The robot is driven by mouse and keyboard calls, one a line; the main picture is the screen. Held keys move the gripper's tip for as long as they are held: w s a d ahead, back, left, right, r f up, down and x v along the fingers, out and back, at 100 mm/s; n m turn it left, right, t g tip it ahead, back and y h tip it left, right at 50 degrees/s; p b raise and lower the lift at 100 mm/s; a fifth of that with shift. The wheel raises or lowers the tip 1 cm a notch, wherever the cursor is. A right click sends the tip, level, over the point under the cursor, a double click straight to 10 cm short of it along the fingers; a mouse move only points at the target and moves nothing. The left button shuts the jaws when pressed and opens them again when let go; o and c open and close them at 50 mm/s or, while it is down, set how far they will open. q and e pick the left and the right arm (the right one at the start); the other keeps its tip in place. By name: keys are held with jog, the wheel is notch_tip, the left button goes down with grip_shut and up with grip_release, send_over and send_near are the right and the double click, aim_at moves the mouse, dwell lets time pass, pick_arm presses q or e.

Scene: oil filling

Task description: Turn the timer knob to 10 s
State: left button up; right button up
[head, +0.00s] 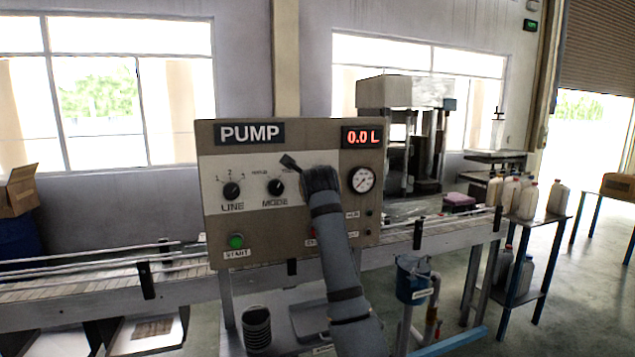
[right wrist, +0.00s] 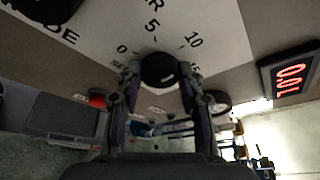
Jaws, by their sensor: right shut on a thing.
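The grey pump panel (head: 290,238) stands at the centre of the head view. The timer knob (right wrist: 159,70) is a round black knob in the right wrist view, with scale marks 0, 5 and 10 printed around it. My right gripper (right wrist: 158,80) is shut on it, one finger on each side. A small pale mark shows near the knob's top edge, close to the 0 to 5 part of the scale; its exact setting is hard to tell. In the head view my right gripper (head: 302,172) and arm hide the timer knob. My left gripper is not in view.
The panel also bears the LINE knob (head: 231,190), MODE knob (head: 276,186), green START button (head: 236,241), gauge (head: 362,180) and a display (head: 362,137) reading 0.0 L. A conveyor (head: 100,285) runs behind. White jugs (head: 528,200) stand on a table at right.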

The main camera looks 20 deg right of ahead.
jog(key=shift+f, duration=0.1)
dwell(0.3)
jog(key=o, duration=1.2)
jog(key=shift+c, duration=0.2)
jog(key=v, duration=1.2)
